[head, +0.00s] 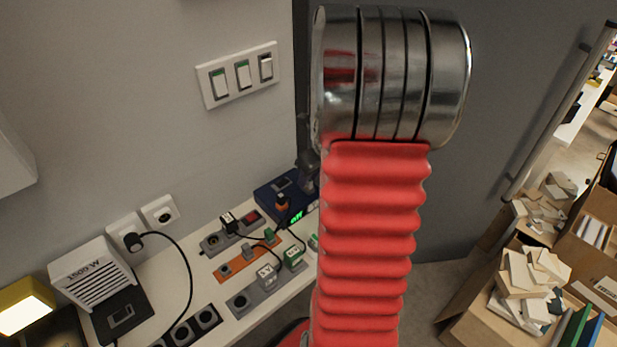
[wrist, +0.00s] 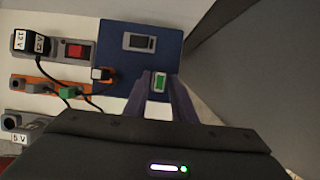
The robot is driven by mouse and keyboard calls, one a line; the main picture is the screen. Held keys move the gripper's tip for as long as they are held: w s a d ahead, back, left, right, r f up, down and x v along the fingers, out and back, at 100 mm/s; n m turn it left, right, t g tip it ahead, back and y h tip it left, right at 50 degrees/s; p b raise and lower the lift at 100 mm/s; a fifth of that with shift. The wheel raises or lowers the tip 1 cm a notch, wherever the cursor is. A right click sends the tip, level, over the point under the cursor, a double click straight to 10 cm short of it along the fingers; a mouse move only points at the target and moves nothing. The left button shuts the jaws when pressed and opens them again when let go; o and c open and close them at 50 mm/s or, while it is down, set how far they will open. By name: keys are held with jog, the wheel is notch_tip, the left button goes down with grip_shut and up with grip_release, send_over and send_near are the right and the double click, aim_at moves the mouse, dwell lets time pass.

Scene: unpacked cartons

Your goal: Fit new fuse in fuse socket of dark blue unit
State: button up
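The dark blue unit (head: 266,196) stands at the far end of the white bench, against the wall; in the head view it shows green "off" text. In the wrist view the unit (wrist: 118,48) lies ahead of my gripper (wrist: 160,78). Its grey-framed fuse socket (wrist: 138,33) is on its top face, beyond and a little left of my fingertips. My fingers stand apart over the unit's near part. A small green patch with pale marks shows between the tips; I cannot tell whether it is a held fuse or the unit's display.
A black plug (wrist: 102,73) sits at the unit's near left corner. A red switch (wrist: 77,50), an orange strip (head: 233,270) and grey sockets with cables lie to the left. A grey panel (wrist: 250,60) rises at the right. A white unit (head: 88,270) stands farther left.

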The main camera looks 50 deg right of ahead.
jog(key=shift+o, duration=1)
jog(key=v, duration=1.3)
jog(key=shift+r, duration=0.3)
jog(key=shift+s+a, duration=0.1)
